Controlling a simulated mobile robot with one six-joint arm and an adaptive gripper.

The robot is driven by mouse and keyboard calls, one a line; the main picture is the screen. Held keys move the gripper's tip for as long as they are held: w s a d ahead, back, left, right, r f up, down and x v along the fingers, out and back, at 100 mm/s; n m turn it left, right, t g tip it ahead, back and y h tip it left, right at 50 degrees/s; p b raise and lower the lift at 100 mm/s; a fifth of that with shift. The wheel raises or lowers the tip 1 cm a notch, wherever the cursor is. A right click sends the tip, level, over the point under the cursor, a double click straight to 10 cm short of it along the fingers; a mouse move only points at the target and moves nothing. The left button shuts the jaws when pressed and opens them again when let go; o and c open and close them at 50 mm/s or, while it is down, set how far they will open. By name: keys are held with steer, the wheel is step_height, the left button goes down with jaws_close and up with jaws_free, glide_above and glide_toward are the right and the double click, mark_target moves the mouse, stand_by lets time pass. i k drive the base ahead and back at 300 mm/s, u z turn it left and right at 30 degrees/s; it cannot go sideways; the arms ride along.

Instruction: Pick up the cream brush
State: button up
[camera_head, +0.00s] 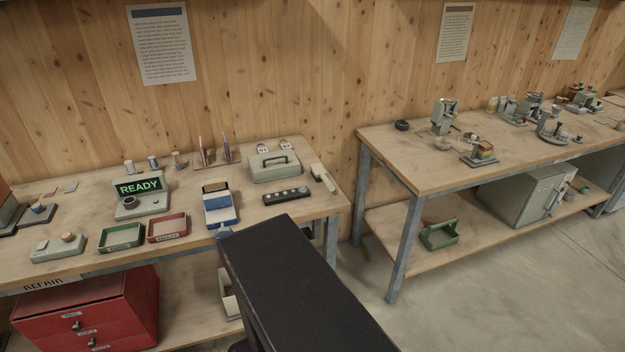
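A small cream object (322,177) that looks like the brush lies near the right end of the left workbench (290,222). It has a pale, elongated body and lies at a slant. It is small in the picture, so its bristles cannot be made out. It lies just right of a grey-green box with a handle (275,167) and a dark strip with several round parts (287,196). My gripper is not in view.
The left bench also holds a READY display (139,187), a green tray (121,238), a red tray (167,228) and a blue-and-white device (220,204). Red drawers (88,312) stand below. A second bench (425,175) is at right, with floor in front.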

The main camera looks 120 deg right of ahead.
mark_target(318, 173)
steer(key=i, duration=0.1)
steer(key=z, duration=0.75)
steer(key=k, duration=0.15)
steer(key=z, duration=2.8)
steer(key=k, duration=0.3)
steer(key=z, duration=0.05)
